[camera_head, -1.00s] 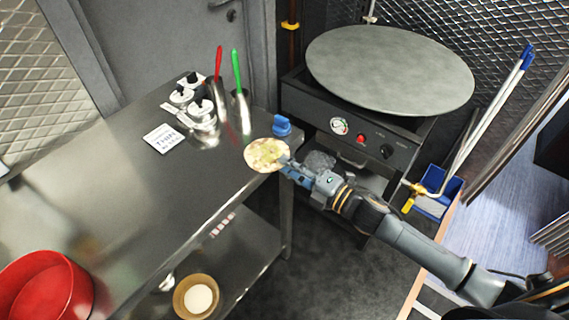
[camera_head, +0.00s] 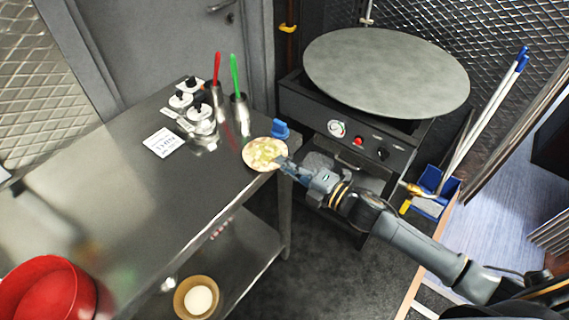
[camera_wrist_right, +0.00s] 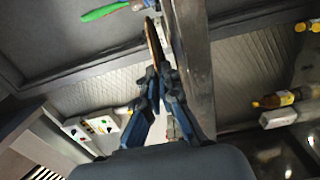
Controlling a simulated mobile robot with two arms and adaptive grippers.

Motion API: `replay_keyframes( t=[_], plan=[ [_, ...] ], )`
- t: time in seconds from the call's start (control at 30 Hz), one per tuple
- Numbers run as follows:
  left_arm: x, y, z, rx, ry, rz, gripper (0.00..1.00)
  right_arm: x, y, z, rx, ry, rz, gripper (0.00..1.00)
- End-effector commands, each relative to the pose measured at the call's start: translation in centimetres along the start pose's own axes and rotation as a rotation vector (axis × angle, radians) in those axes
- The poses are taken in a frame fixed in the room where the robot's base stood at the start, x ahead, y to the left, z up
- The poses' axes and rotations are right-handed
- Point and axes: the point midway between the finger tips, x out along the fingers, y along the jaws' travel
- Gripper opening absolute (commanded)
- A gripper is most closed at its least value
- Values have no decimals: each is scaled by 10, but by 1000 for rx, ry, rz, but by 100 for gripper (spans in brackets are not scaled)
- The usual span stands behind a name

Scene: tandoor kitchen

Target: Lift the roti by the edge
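The roti (camera_head: 262,152), a round pale yellow flatbread with browned patches, is at the far right corner of the steel table. My right gripper (camera_head: 284,164) reaches it from the right and has its near right edge between the fingertips. In the right wrist view the roti (camera_wrist_right: 155,40) shows edge-on as a thin brown strip, and the blue fingers of the gripper (camera_wrist_right: 156,76) close on its end. A narrow gap seems to show between roti and tabletop; how high it is I cannot tell. My left gripper is not in view.
The steel table (camera_head: 110,215) has free room left of the roti. A blue object (camera_head: 280,129) stands right behind it, with utensil holders (camera_head: 241,112) and shakers (camera_head: 200,117) further back. A round griddle (camera_head: 386,72) stands at the right. A red bowl (camera_head: 45,295) is near left.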

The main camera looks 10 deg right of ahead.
Motion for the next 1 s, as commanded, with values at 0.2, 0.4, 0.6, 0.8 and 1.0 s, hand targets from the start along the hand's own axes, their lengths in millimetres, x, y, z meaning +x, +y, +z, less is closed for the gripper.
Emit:
replay_keyframes(
  t=[0.2, 0.4, 0.6, 0.8, 1.0],
  plan=[
    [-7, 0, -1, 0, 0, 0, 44, 0, 8, 0, 0, 0, 0, 0],
    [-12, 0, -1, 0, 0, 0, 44, -9, 11, 0, 1, 0, -2, 0],
    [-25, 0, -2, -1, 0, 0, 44, -38, 22, 0, 2, 0, -2, 0],
    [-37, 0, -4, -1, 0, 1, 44, -66, 33, 0, 2, -1, -3, 0],
    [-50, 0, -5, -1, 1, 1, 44, -94, 43, 0, 2, 0, -3, 0]
  ],
)
